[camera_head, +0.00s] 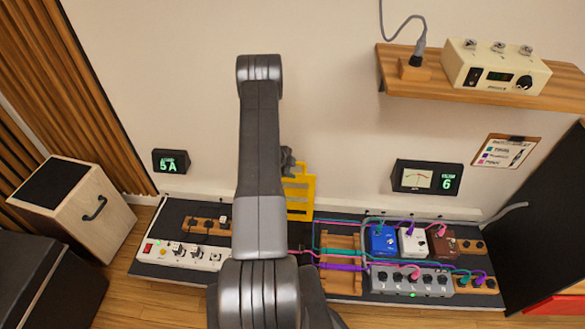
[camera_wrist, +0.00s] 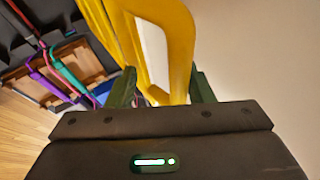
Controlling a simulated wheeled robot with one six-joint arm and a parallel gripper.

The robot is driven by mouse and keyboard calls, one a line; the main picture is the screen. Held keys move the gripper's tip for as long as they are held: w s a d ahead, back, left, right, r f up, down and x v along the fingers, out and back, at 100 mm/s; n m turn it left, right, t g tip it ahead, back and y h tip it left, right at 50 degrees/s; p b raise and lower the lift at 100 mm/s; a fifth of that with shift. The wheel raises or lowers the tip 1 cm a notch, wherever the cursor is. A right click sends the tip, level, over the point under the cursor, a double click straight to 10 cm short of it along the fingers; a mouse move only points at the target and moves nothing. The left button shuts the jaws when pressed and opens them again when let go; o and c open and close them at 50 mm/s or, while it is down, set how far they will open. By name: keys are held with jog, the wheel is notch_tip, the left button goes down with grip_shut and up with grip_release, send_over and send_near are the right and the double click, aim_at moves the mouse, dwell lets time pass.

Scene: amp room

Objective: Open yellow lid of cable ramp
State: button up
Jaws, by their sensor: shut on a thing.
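The yellow lid (camera_head: 300,190) stands raised, roughly upright, at the back of the cable ramp in the head view. The open wooden channels of the ramp (camera_head: 341,246) show below and to its right, with coloured cables crossing them. My gripper (camera_wrist: 161,92) is shut on the lid, and the yellow lid (camera_wrist: 160,35) rises between its fingers in the wrist view. In the head view my arm hides most of the gripper and the lid's left side. Purple and teal cables (camera_wrist: 62,72) also show at the left of the wrist view.
Blue (camera_head: 382,240), white (camera_head: 413,242) and brown (camera_head: 442,243) pedals stand right of the ramp. A grey switch box (camera_head: 411,281) sits before them. A white power strip (camera_head: 181,253) lies left. A wooden shelf (camera_head: 440,82) juts from the wall at upper right.

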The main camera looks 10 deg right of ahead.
jog(key=p+v, duration=0.1)
jog(key=v, duration=1.2)
jog(key=x, duration=0.8)
jog(key=shift+w+d+f+b, duration=0.2)
jog(key=shift+b, duration=0.15)
